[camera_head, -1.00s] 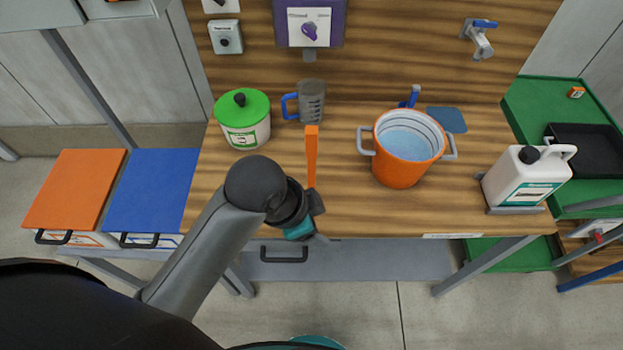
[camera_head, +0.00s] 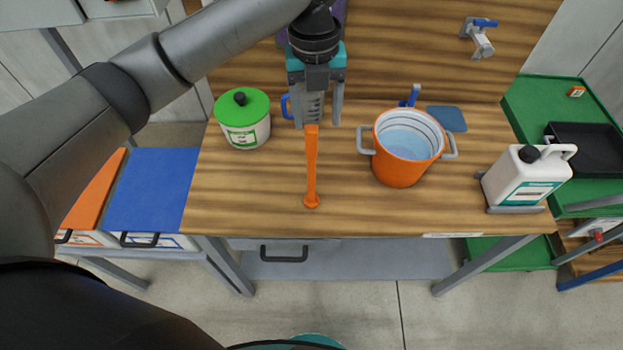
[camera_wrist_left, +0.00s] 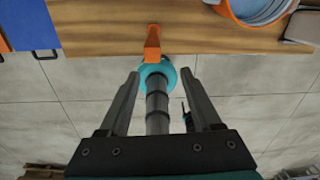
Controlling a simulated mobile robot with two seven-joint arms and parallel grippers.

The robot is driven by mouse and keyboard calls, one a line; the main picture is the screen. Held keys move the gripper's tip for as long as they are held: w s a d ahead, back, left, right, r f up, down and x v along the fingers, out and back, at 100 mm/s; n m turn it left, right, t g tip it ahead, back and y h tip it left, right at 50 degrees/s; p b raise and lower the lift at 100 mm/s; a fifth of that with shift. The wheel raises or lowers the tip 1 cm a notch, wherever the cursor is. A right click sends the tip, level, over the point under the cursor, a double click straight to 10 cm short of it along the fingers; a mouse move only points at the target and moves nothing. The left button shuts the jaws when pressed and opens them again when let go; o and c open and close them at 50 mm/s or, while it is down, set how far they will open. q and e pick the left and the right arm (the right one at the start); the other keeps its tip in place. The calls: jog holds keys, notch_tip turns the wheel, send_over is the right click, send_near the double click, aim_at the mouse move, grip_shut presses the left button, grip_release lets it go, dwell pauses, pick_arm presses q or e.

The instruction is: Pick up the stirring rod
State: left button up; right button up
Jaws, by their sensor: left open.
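My left gripper (camera_head: 317,122) is open and empty, fingers pointing down, at the rod's wide end in the head view. Its height above the bench is hard to tell. The open fingers also show in the left wrist view (camera_wrist_left: 160,74). My right gripper is in neither view.
A measuring jug (camera_head: 286,107) is mostly hidden behind my left gripper. A green-lidded tub (camera_head: 243,132) stands left. An orange bucket of liquid (camera_head: 400,172) stands right of the rod, then a white jerrycan (camera_head: 522,175). The bench (camera_head: 255,195) is clear around the rod's front end.

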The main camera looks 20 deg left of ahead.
aim_at(311, 154)
pick_arm(q)
jog(key=shift+w+a+r+m, duration=0.2)
jog(key=shift+a+r, duration=0.15)
jog(key=shift+r, duration=0.1)
jog(key=shift+w+a+r+m, duration=0.2)
jog(key=shift+a+r, duration=0.1)
jog(key=shift+r, duration=0.15)
notch_tip(311, 154, down, 9)
jog(key=shift+f, duration=0.1)
jog(key=shift+w+f+p, duration=0.15)
jog(key=shift+f+p, duration=0.1)
jog(key=shift+f, duration=1.25)
jog(key=shift+w+f+p, duration=0.1)
jog(key=shift+f+p, duration=0.1)
jog(key=shift+f, duration=1.25)
grip_shut()
